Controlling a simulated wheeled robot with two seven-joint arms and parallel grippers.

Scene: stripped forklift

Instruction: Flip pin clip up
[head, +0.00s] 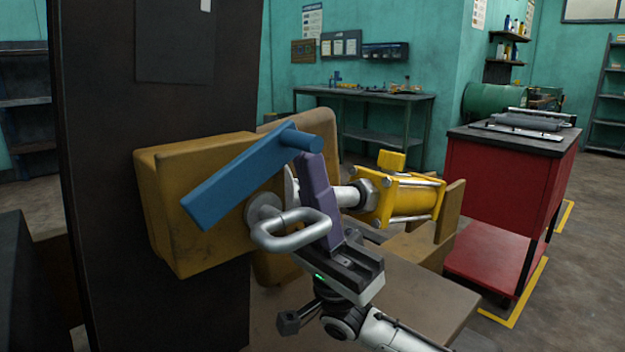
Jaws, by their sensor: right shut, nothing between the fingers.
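The silver loop (270,240), which looks like the pin clip, sticks out from a round silver pin head (263,210) on the yellow-brown block. It points to the right, roughly level. A blue bar (240,179) with a short round end slants above it. My right gripper (314,160) has purple fingers pointing up and is shut and empty. Its fingers overlap the loop's right end in the picture; I cannot tell whether they touch it. My left gripper is not in view.
A yellow cylinder (408,199) with a silver rod lies behind my right gripper. A tall dark panel (160,110) stands at the left. A red cabinet (500,185) stands at the right, and a workbench (375,95) is at the back wall.

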